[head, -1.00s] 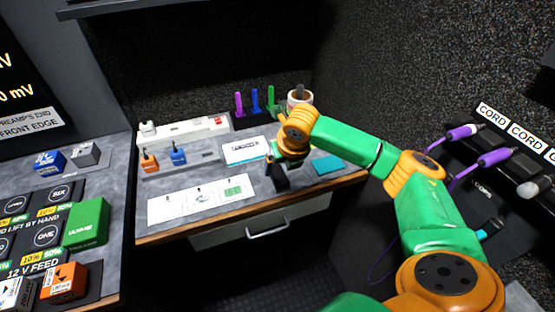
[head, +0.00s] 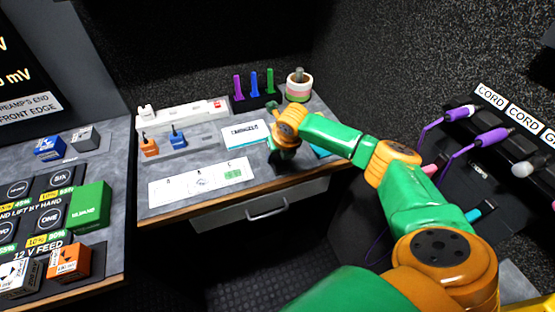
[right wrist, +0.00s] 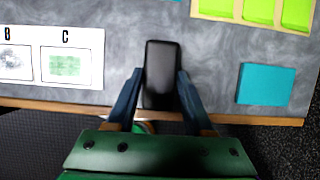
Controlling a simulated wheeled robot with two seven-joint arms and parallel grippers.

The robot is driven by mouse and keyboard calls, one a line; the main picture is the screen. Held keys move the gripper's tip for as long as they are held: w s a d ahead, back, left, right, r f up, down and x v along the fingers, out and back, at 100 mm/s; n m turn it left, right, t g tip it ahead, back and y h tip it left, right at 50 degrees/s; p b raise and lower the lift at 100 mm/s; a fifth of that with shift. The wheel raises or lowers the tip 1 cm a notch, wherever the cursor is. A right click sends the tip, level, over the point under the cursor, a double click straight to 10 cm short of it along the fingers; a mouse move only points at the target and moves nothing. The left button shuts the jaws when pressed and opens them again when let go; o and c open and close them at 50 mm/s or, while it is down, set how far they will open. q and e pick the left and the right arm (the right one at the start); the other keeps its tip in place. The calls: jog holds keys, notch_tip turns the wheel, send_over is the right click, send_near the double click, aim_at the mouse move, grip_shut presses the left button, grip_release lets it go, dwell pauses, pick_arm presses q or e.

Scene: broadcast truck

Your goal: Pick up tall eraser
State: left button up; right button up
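A tall black block with rounded corners, which looks like the tall eraser (right wrist: 161,75), stands out in the right wrist view near the front edge of the grey desk. My right gripper (right wrist: 160,84) has its two dark blue fingers apart, one on each side of the block, with thin gaps showing. In the head view my right gripper (head: 282,160) is low over the front right part of the desk. There its dark fingers and the block cannot be told apart. My left gripper is not in view.
A white strip with panels A, B and C (head: 202,184) lies left of the gripper. A teal pad (right wrist: 266,84) lies to its right. Purple, blue and green upright pieces (head: 254,84) and a round pot (head: 299,88) stand behind. A drawer handle (head: 267,209) sits below the desk edge.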

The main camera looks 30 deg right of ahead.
aim_at(278, 159)
grip_shut()
jog(key=shift+r, duration=0.1)
jog(key=shift+r, duration=0.3)
notch_tip(278, 159, up, 3)
jog(key=shift+s+a+r, duration=0.1)
jog(key=s+a+r, duration=0.7)
jog(key=s+r, duration=0.2)
jog(key=s, duration=0.2)
jog(key=shift+a+p, duration=0.3)
jog(key=shift+a, duration=0.05)
